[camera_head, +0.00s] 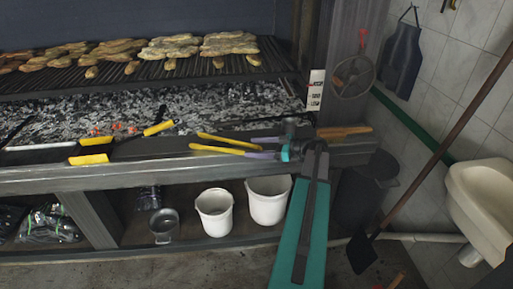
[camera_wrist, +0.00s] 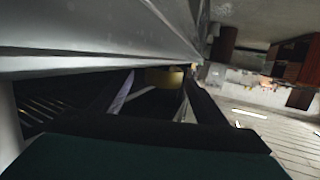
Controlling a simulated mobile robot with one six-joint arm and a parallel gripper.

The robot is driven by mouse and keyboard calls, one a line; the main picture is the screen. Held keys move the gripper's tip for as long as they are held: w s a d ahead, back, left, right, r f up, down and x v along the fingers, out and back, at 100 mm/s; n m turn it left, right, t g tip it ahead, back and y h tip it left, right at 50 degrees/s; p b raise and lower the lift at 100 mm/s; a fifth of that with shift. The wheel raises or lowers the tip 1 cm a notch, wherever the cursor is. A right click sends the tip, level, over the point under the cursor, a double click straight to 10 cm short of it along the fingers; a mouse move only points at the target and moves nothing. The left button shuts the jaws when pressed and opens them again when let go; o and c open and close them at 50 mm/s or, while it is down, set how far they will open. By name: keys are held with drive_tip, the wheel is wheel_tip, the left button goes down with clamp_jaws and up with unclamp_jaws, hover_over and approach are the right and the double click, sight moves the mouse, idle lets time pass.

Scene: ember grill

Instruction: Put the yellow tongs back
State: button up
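The yellow tongs (camera_head: 215,138) lie in a narrow V along the front ledge of the grill in the head view, prongs to the left. My gripper (camera_head: 249,147) comes from the right, its two purplish fingers spread on either side of the tongs' right end. In the wrist view my gripper's dark fingers (camera_wrist: 158,80) stand apart, and a yellow piece (camera_wrist: 165,76), likely the tongs' end, shows between the tips. A gap seems to remain beside it. Whether a finger touches it is unclear.
More yellow-handled tools (camera_head: 90,159) lie on the ledge to the left. Bread-like pieces (camera_head: 170,50) cover the grate above coals. White buckets (camera_head: 215,213) stand on the shelf below. A brush (camera_head: 345,131) lies right of my wrist, and a sink (camera_head: 485,195) is far right.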

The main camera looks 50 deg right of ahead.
drive_tip(key=shift+s+d, duration=0.1)
drive_tip(key=shift+s, duration=0.05)
drive_tip(key=b+v, duration=0.3)
drive_tip(key=v, duration=1)
drive_tip(key=shift+s, duration=0.2)
drive_tip(key=shift+s+d+r, duration=0.1)
drive_tip(key=shift+d, duration=0.05)
